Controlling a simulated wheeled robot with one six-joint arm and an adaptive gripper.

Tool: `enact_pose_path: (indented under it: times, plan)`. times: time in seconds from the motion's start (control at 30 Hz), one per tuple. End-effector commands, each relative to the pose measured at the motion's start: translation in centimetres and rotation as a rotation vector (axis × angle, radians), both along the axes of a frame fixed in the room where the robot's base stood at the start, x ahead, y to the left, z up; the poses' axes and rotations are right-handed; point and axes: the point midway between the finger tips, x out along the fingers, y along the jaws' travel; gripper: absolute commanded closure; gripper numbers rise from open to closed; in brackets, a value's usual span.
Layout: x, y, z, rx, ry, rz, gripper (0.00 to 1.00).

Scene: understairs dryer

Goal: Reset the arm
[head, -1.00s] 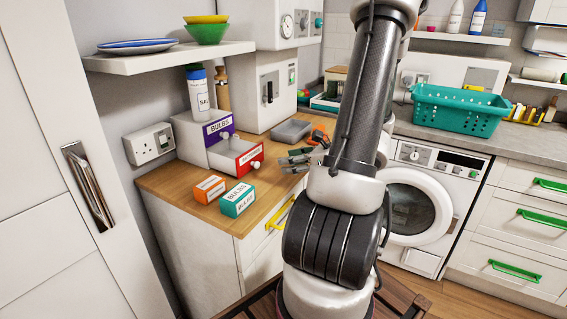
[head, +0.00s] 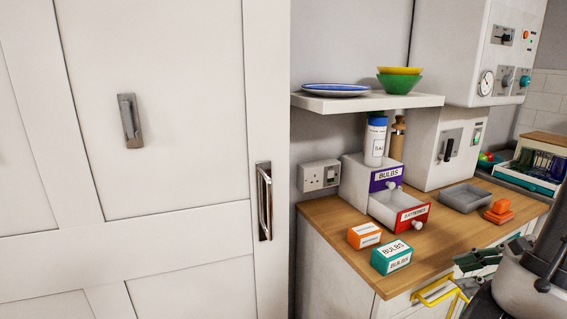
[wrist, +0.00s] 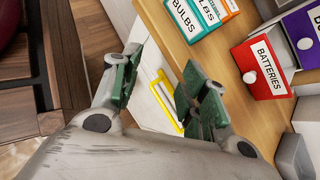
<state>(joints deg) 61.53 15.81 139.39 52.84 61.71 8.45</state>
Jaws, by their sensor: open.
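My gripper (head: 492,256) is at the lower right of the head view, by the counter's front edge. Its green-padded fingers are apart with nothing between them; the wrist view shows the open gripper (wrist: 156,88) too. Behind the fingers in the wrist view is a yellow drawer handle (wrist: 166,103) on the white cabinet front. That handle also shows in the head view (head: 437,293), just left of the gripper. Most of my arm is outside the head view.
On the wooden counter (head: 335,215) stand an orange box (head: 364,236), a teal BULBS box (head: 391,258), a grey tray (head: 465,197), an orange object (head: 498,211) and a small drawer unit with its BATTERIES drawer (head: 410,218) pulled out. A tall white door (head: 180,110) fills the left.

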Motion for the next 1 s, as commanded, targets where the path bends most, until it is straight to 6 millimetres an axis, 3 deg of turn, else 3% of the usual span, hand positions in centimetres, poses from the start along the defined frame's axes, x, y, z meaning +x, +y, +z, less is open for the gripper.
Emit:
enact_pose_path:
  times: [0.1, 0.23, 0.37, 0.5, 0.6, 0.73, 1.0]
  plan:
    - [-2.7, 1.2, 1.6, -0.2, -0.002, 0.325, 0.56]
    - [-4.8, 1.2, 4.0, -0.449, -0.021, 0.705, 0.56]
    - [-5.1, 0.7, 7.4, -0.726, -0.07, 1.072, 0.56]
    - [-4.0, 1.2, 11.9, -1.014, -0.17, 1.372, 0.56]
    - [-3.1, 2.9, 14.7, -1.174, -0.279, 1.5, 0.56]
    - [-2.4, 5.7, 16.9, -1.277, -0.431, 1.569, 0.56]
    - [-1.9, 7.5, 17.6, -1.3, -0.516, 1.623, 0.56]
